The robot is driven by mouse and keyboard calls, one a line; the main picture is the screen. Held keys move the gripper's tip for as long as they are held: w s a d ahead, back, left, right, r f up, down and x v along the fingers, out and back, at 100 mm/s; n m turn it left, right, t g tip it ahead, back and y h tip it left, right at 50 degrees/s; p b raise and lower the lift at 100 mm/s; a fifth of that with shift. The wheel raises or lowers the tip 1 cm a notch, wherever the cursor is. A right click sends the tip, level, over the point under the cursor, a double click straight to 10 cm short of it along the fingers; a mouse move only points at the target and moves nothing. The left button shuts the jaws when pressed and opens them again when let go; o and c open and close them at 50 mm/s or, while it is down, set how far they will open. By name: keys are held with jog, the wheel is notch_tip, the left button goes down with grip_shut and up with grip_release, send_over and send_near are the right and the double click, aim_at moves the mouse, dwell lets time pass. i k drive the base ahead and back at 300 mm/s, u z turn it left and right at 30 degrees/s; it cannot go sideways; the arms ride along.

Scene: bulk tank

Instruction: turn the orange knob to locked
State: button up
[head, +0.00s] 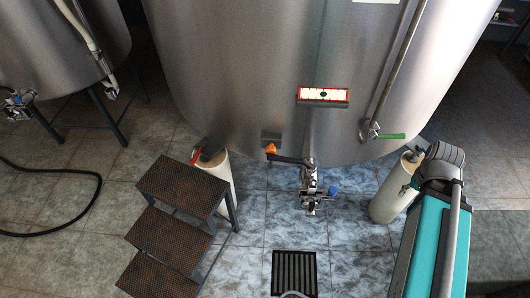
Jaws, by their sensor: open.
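The orange knob (270,148) is small and sits low on the front of the large steel tank (250,80), in the middle of the head view. It is just left of a dark lever (291,160) by the tank's outlet valve (310,185). The knob is too small to tell which way it points or to read any marking by it. My gripper is not clearly seen in this view, so I cannot place it relative to the knob.
Dark steps (183,185) stand at the left of the outlet. Pale tank legs (389,199) stand at both sides. A blue-handled fitting (333,191) hangs under the outlet, above a floor drain (293,273). A green-handled valve (390,136) is at the right. Tiled floor between is open.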

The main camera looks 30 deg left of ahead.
aim_at(271, 148)
jog(key=u, duration=0.05)
jog(key=k, duration=1.5)
jog(key=u, duration=0.85)
jog(key=i, duration=1)
jog(key=z, duration=0.05)
